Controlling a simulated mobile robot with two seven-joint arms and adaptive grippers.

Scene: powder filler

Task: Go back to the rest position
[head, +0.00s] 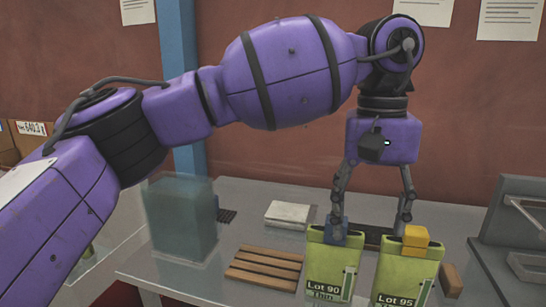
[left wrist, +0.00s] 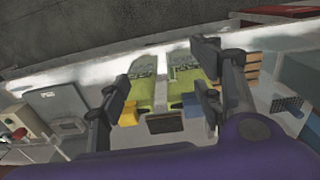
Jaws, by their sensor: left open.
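My left gripper (head: 372,228) is open above the table, its fingers pointing down. It also shows in the left wrist view (left wrist: 165,75), with no object between its fingers. In the head view its fingertips are at the back edge of two green pouches. One pouch (head: 331,265) is labelled Lot 90 and the other (head: 404,272) Lot 95. A blue block (head: 336,229) is at the top of the Lot 90 pouch, close to one finger. A yellow block (head: 415,237) is at the top of the Lot 95 pouch. My right gripper is not in view.
A wooden slatted rack (head: 264,268) lies left of the pouches. A translucent blue-grey box (head: 180,220) stands at the left, and a pale flat block (head: 288,215) lies behind the rack. A grey machine (head: 505,225) stands at the right. A blue post (head: 181,80) rises behind my left arm.

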